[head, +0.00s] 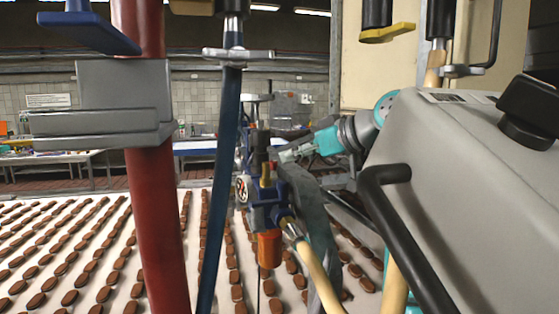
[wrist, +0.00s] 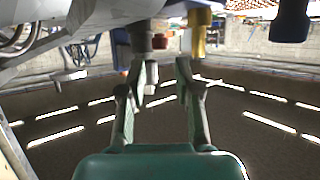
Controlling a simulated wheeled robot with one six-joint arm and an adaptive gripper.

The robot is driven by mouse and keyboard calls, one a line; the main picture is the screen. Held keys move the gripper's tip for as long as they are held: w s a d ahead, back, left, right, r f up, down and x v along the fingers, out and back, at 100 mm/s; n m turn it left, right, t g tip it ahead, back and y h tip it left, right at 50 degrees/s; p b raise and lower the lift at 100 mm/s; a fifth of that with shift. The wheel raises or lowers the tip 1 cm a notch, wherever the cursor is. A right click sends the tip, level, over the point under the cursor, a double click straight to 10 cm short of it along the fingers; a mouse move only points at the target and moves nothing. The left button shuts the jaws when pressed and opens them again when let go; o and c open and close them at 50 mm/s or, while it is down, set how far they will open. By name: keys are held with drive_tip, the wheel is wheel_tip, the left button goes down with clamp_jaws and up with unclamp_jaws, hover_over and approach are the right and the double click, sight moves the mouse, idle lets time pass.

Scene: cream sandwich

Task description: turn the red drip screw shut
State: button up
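A small red piece (wrist: 159,41), which looks like the red drip screw, shows in the wrist view just beyond my fingertips, between a dark grey cylinder (wrist: 141,40) and a brass fitting (wrist: 198,32). My gripper (wrist: 166,72) is open, its two fingers apart below these parts. A small pale piece shows near the left finger; I cannot tell whether it touches. In the head view my gripper (head: 288,155) is at the upper right of the blue regulator unit (head: 265,205), its fingertips partly hidden. I cannot pick out the screw there.
An orange-red bowl (head: 269,248) hangs under the regulator, with a gauge (head: 242,188) on its left. A dark blue hose (head: 226,170) and a red post (head: 155,190) stand at left. A grey housing (head: 470,180) fills the right. Brown biscuits lie on a white belt below.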

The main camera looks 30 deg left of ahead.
sight(273, 165)
drive_tip(key=shift+x, duration=2.65)
drive_tip(key=shift+s, duration=0.1)
clamp_jaws()
